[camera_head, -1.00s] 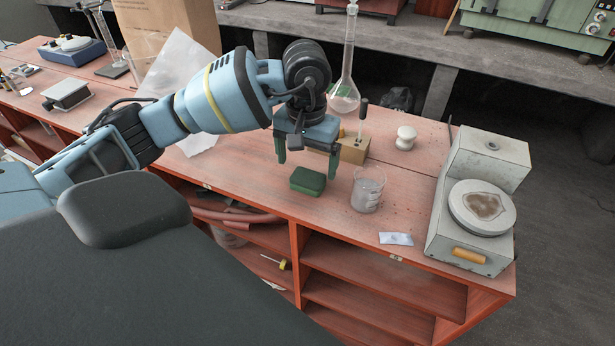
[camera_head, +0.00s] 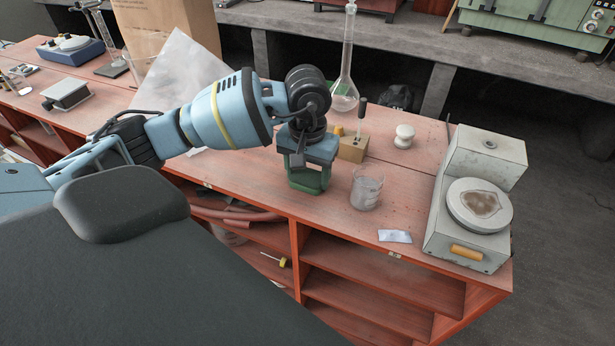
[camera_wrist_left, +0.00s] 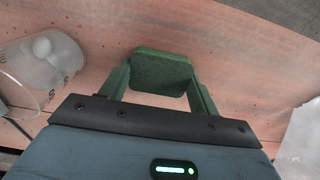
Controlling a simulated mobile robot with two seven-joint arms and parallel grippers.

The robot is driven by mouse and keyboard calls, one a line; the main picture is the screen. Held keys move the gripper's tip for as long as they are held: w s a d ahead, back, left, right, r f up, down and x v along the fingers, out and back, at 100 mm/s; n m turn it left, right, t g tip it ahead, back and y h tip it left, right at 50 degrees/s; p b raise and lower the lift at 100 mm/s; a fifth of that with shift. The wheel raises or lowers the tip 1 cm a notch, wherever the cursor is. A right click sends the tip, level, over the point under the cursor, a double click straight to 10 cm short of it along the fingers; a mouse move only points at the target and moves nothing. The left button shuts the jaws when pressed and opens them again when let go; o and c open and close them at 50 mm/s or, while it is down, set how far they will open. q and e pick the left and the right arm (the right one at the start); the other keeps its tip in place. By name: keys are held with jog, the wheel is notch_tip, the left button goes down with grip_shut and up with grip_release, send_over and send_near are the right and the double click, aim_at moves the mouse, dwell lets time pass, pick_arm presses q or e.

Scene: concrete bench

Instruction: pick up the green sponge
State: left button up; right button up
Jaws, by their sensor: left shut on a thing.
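The green sponge (camera_head: 306,182) lies on the red-brown bench top near its front edge, mostly hidden by the gripper in the head view. In the left wrist view the sponge (camera_wrist_left: 160,72) sits between the two green fingers. My left gripper (camera_head: 308,180) points down and is shut on the sponge; it also shows in the left wrist view (camera_wrist_left: 160,85). I cannot tell whether the sponge is clear of the bench. My right gripper is not in view.
A glass beaker (camera_head: 366,190) stands just right of the gripper, and it shows in the left wrist view (camera_wrist_left: 42,68). Behind are a wooden block (camera_head: 352,149), a tall flask (camera_head: 345,92) and a white knobbed object (camera_head: 404,136). A hotplate-like device (camera_head: 470,225) stands at the right.

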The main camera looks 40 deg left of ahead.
aim_at(308, 176)
pick_arm(q)
jog(key=shift+r, duration=0.1)
notch_tip(308, 176, up, 10)
jog(key=shift+f, duration=0.1)
dwell(0.5)
